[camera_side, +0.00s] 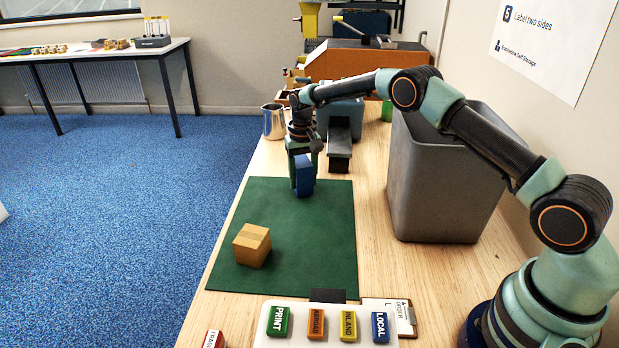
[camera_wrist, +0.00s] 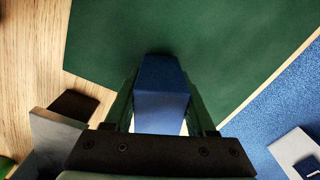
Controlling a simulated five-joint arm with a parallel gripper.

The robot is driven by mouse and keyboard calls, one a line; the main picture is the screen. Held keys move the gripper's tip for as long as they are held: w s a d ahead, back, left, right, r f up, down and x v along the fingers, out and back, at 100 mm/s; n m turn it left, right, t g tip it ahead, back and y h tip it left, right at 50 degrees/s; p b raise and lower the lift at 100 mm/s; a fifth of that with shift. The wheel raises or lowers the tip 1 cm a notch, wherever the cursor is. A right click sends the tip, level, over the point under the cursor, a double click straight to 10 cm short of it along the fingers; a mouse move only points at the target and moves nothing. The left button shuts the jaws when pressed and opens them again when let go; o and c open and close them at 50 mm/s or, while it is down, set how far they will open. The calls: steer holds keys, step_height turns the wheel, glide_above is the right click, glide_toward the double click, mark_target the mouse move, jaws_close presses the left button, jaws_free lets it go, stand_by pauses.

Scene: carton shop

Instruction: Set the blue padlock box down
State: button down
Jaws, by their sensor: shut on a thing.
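The blue padlock box (camera_side: 305,176) is at the far part of the green mat (camera_side: 320,240) in the side view. My gripper (camera_side: 302,172) points down and is shut on it. In the wrist view the blue box (camera_wrist: 162,90) sits between the two fingers of my gripper (camera_wrist: 160,105), with green mat around its far end. The box looks upright and close to the mat. I cannot tell whether its underside touches the mat.
A brown carton (camera_side: 252,245) stands on the mat's near left. A grey bin (camera_side: 440,190) stands right of the mat. The mat's middle and right are clear.

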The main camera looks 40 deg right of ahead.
steer(key=shift+f, duration=0.2)
steer(key=shift+c, duration=1.1)
jaws_free()
steer(key=shift+f, duration=0.1)
step_height(320, 180, up, 12)
steer(key=shift+r, duration=0.2)
steer(key=shift+f, duration=0.1)
steer(key=shift+f, duration=4.35)
steer(key=shift+f, duration=0.15)
